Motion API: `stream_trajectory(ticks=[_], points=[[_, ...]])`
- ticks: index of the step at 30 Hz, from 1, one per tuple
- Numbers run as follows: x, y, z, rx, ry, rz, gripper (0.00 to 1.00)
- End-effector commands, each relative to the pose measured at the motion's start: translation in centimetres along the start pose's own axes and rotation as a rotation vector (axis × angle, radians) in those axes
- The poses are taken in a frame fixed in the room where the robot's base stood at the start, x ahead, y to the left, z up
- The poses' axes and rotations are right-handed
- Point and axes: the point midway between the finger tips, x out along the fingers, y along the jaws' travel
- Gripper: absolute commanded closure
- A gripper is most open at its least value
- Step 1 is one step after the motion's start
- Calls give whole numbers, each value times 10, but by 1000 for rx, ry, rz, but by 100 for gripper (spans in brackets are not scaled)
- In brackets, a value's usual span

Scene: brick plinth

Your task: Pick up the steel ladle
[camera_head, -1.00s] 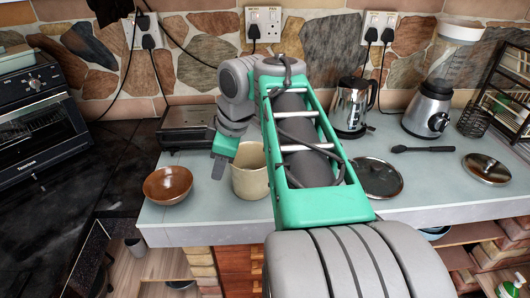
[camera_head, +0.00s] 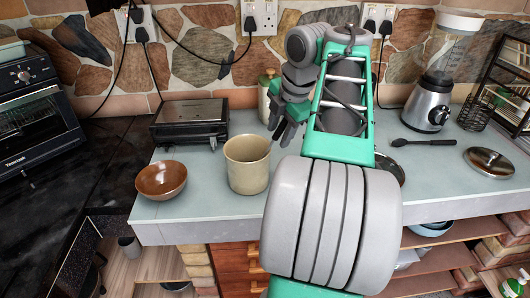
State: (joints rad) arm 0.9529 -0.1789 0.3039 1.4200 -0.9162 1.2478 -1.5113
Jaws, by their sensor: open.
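I do not see a clear steel ladle. A dark long-handled utensil (camera_head: 425,142) lies flat on the right of the counter; I cannot tell whether it is the ladle. My gripper (camera_head: 280,137) is open and points downward, just right of the beige pot (camera_head: 246,176) in the picture and well left of the dark utensil. I see nothing between its fingers. My arm hides part of the counter behind it.
A brown bowl (camera_head: 161,181) stands left of the pot. A dark grill (camera_head: 190,122) and a lidded jar (camera_head: 266,97) are behind. A blender (camera_head: 430,105), a round lid (camera_head: 489,163) and a rack (camera_head: 505,95) stand right. The counter's front left (camera_head: 200,212) is clear.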

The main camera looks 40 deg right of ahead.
Motion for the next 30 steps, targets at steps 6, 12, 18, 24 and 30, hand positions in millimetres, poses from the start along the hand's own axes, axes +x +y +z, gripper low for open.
stream_trajectory(ticks=[6, 12, 18, 24, 30], points=[[-1, 0, 0, 1, 0, 0, 70], [-1, 0, 0, 1, 0, 0, 86], [-1, 0, 0, 1, 0, 0, 100], [-1, 0, 0, 1, 0, 0, 100], [-1, 0, 0, 1, 0, 0, 100]])
